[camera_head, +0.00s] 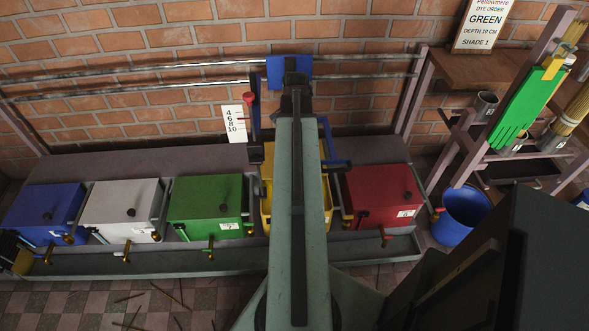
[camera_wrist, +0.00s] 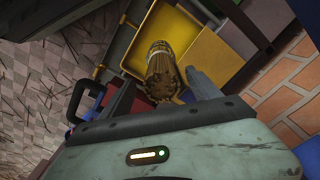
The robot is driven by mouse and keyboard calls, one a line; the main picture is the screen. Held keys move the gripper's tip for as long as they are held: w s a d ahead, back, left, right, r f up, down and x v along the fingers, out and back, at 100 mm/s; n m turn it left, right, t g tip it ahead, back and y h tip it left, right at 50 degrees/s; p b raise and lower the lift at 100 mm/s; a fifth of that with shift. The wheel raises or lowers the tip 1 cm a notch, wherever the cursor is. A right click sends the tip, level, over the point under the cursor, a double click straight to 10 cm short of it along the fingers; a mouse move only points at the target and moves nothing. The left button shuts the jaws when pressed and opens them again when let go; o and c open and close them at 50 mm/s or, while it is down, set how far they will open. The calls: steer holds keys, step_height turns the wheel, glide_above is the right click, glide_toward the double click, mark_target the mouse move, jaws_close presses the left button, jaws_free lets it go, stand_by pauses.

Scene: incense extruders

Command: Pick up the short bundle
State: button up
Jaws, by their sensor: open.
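A brown bundle of thin sticks (camera_wrist: 162,74) shows in the wrist view, its cut end towards the camera, over the yellow box (camera_wrist: 137,47). I cannot tell whether it stands or leans there. My gripper (camera_wrist: 160,84) is open, with one finger on each side of the bundle's near end in the picture. I cannot tell if either finger touches it. In the head view my arm covers the middle of the yellow box (camera_head: 266,212) and hides the bundle and my fingers.
Blue (camera_head: 45,208), white (camera_head: 118,202), green (camera_head: 205,200) and red (camera_head: 378,192) boxes line the bench. A rack (camera_head: 467,150) with tall bundles and a green board (camera_head: 527,108) stands right, by a blue bucket (camera_head: 462,213). Loose sticks litter the floor. A brick wall closes the back.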

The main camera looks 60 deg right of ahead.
step_height(320, 180, down, 7)
steer(key=b, duration=0.6)
steer(key=shift+d, duration=0.3)
jaws_close()
